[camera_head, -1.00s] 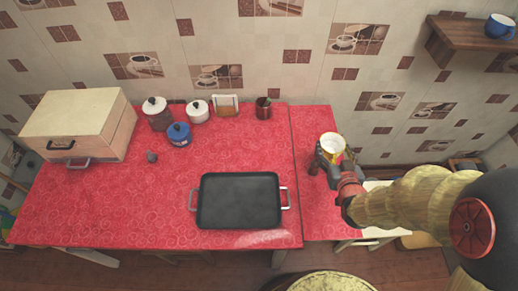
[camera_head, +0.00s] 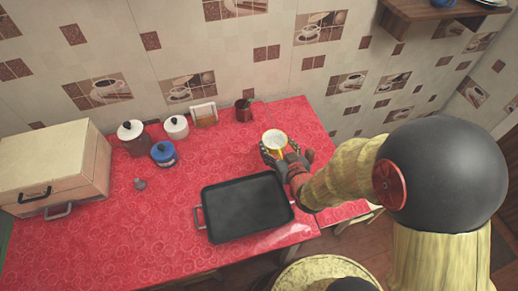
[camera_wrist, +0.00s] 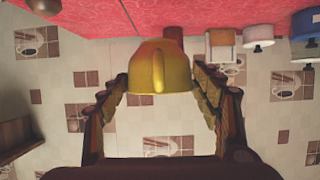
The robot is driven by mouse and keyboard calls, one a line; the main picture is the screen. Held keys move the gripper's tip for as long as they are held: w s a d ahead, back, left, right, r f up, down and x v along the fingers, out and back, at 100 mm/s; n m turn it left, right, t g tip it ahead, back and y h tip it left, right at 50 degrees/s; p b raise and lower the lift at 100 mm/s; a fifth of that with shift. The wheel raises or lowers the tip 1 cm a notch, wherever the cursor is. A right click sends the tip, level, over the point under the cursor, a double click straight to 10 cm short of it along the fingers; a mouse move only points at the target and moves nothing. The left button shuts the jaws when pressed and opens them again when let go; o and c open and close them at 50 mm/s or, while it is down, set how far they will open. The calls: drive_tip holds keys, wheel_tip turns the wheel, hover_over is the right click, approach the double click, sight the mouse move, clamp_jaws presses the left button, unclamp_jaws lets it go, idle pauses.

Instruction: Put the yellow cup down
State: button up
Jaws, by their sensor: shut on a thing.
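The yellow cup (camera_head: 275,143), with a pale inside, is held upright in my gripper (camera_head: 274,155) over the right part of the red counter (camera_head: 230,163). In the wrist view the yellow cup (camera_wrist: 158,68) sits between the two fingers of my gripper (camera_wrist: 160,85), its handle facing the camera. The fingers are shut on it. I cannot tell from these views how far the cup's base is above the counter.
A black tray (camera_head: 246,207) lies left of and nearer than my gripper. A dark red mug (camera_head: 243,110), a holder (camera_head: 204,114), white pots (camera_head: 176,127) and a blue pot (camera_head: 164,153) stand along the back. A wooden box (camera_head: 50,170) is at left. A shelf (camera_head: 440,14) hangs upper right.

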sight(268, 140)
drive_tip(key=w, duration=0.1)
drive_tip(key=w+a+f, duration=0.1)
drive_tip(key=w+a+f+b, duration=0.1)
drive_tip(key=shift+w+f, duration=0.1)
drive_tip(key=shift+w, duration=0.2)
drive_tip(key=w+f, duration=0.1)
drive_tip(key=w+a+f+b, duration=0.1)
drive_tip(key=f, duration=0.1)
drive_tip(key=w+a+f+b, duration=0.1)
drive_tip(key=w+f, duration=0.1)
drive_tip(key=shift+w+a, duration=0.1)
drive_tip(key=shift+w+a+f+b, duration=0.15)
drive_tip(key=shift+f+b, duration=0.45)
drive_tip(key=shift+f, duration=0.35)
drive_tip(key=shift+w+d+f+b, duration=0.15)
drive_tip(key=shift+f+b, duration=0.45)
drive_tip(key=shift+f, duration=0.35)
drive_tip(key=shift+a, duration=0.1)
drive_tip(key=shift+f, duration=0.15)
drive_tip(key=o, duration=1.2)
drive_tip(key=shift+o, duration=0.3)
